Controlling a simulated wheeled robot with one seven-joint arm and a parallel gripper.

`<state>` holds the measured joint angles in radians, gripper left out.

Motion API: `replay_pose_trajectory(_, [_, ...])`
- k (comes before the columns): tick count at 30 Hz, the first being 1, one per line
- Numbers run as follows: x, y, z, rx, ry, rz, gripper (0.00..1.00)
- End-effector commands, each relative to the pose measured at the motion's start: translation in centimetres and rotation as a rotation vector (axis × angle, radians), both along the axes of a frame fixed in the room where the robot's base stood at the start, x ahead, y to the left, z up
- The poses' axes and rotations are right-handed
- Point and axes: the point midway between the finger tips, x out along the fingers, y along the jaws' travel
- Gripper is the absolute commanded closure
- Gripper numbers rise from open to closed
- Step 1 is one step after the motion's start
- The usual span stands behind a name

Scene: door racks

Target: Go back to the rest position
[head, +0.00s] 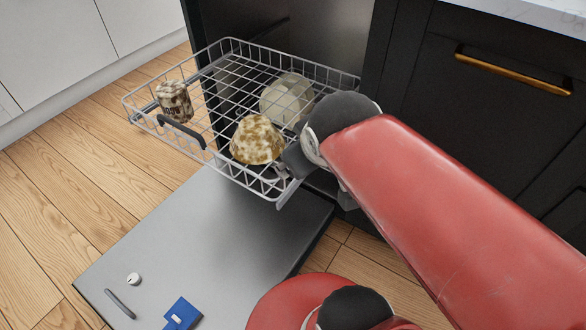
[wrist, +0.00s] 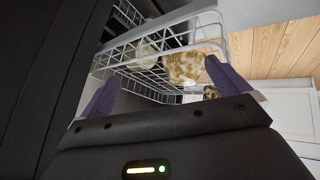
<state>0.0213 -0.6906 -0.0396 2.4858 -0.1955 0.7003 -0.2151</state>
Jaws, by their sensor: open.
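My gripper (wrist: 161,74) is open, with its two purple fingers spread apart and nothing between them. In the wrist view it faces the pulled-out wire dish rack (wrist: 205,22), which lies beyond the fingertips. In the head view my red arm reaches to the rack's right front corner and mostly hides my gripper. The rack (head: 182,62) holds a brown-and-white patterned bowl (head: 257,140), a pale translucent bowl (head: 287,100) and a patterned cup (head: 174,101). The patterned bowl also shows between the fingers in the wrist view (wrist: 188,68), farther off.
The open dishwasher door (head: 205,245) lies flat under the rack, with a blue detergent piece (head: 182,314) on it. A dark cabinet (head: 480,120) with a brass handle (head: 512,70) stands at right. White cabinets (head: 50,50) are at left, with open wood floor (head: 70,180) before them.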

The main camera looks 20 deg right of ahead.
Motion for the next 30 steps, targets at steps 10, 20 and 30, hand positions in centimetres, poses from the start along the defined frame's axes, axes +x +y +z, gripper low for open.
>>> replay_pose_trajectory(10, [-4.3,4.3,-1.6,0.286,0.137,-0.188,0.0])
replay_pose_trajectory(20, [-4.2,4.2,-0.4,0.282,0.135,-0.187,0.0])
replay_pose_trajectory(30, [-4.2,4.2,-0.7,0.281,0.135,-0.186,0.0])
